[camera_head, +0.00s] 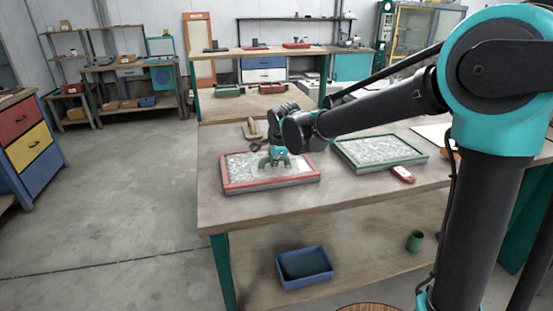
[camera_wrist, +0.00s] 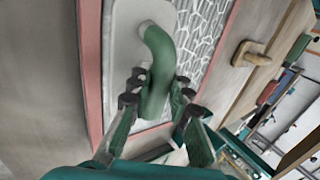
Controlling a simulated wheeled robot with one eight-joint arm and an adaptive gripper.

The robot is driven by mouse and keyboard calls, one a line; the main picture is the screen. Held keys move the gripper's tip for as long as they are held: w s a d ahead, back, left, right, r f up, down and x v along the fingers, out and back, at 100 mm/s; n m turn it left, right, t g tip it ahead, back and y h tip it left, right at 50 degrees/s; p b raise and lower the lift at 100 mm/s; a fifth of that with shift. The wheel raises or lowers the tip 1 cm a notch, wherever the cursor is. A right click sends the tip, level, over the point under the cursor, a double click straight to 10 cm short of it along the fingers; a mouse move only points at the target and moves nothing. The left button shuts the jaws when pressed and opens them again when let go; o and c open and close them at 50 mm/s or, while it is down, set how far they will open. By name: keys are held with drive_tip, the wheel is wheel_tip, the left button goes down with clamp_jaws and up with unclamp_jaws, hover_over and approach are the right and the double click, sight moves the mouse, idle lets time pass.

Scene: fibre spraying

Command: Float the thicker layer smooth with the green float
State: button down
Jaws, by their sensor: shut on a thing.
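My gripper (camera_head: 275,156) is over the red-framed panel (camera_head: 270,184) on the bench. In the wrist view my gripper (camera_wrist: 158,92) is shut around the green handle of the float (camera_wrist: 157,58). The float's flat grey plate (camera_wrist: 124,45) lies over the left part of the panel's whitish, cracked-looking layer (camera_wrist: 203,40). I cannot tell whether the plate touches the layer. A green-framed panel (camera_head: 396,164) with a similar pale layer lies to the right. Which layer is thicker is hard to tell.
A wooden-handled tool (camera_head: 252,131) lies behind the red-framed panel. A small red and white object (camera_head: 402,173) lies in front of the green-framed panel. A blue bin (camera_head: 304,268) and a green cup (camera_head: 415,241) stand on the lower shelf. The bench's front left is clear.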

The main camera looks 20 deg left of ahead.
sight(285, 157)
drive_tip(key=shift+s+a, duration=0.65)
drive_tip(key=shift+a, duration=0.35)
drive_tip(key=shift+s+a, duration=0.6)
drive_tip(key=shift+a, duration=0.45)
drive_tip(key=shift+s+a, duration=0.65)
drive_tip(key=shift+a, duration=0.35)
drive_tip(key=shift+w+d, duration=1)
drive_tip(key=shift+d, duration=0.65)
drive_tip(key=shift+w+d, duration=1)
drive_tip(key=shift+d, duration=0.6)
drive_tip(key=shift+w+d, duration=1)
drive_tip(key=shift+d, duration=0.65)
drive_tip(key=shift+r, duration=3.5)
